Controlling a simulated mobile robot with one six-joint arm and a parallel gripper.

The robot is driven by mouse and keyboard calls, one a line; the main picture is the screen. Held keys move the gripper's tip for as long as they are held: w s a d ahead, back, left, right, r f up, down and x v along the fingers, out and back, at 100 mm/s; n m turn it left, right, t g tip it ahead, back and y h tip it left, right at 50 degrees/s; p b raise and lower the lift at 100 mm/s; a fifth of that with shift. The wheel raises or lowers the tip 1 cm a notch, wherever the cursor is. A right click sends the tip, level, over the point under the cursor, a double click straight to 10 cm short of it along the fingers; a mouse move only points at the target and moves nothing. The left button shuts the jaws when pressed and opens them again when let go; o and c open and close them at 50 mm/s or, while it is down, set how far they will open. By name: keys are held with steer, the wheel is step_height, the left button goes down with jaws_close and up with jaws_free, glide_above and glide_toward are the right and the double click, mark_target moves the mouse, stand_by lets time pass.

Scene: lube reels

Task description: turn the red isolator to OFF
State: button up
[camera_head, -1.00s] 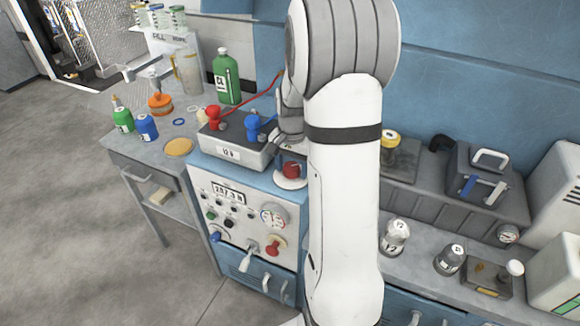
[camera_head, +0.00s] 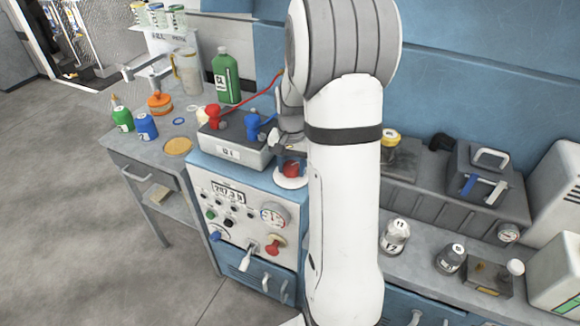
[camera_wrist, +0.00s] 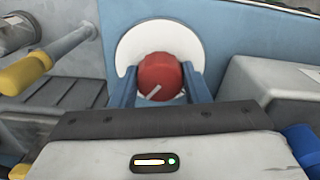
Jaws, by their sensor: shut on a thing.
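The red isolator is a round red knob (camera_wrist: 160,75) on a white disc (camera_wrist: 133,42), set in the blue top of the console. A white line on the knob slants from lower left to upper right in the wrist view. My gripper (camera_wrist: 160,92) has its two blue fingers on either side of the knob, shut on it. In the head view the red knob (camera_head: 291,169) and its white disc (camera_head: 288,182) show beside my white arm, which covers part of the area. I cannot read any OFF or ON lettering around the knob.
A grey battery box (camera_head: 232,151) with red and blue clamps stands just left of the knob. The console front (camera_head: 232,215) carries a display, gauge, buttons and levers. A grey tank (camera_head: 440,195) and several bottles stand to the right of my arm.

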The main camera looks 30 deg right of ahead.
steer(key=n, duration=0.4)
steer(key=shift+n+b, duration=0.3)
steer(key=n, duration=0.3)
steer(key=shift+n, duration=0.3)
steer(key=n, duration=0.4)
steer(key=shift+b, duration=0.35)
steer(key=shift+n, duration=1.8)
steer(key=o, duration=1)
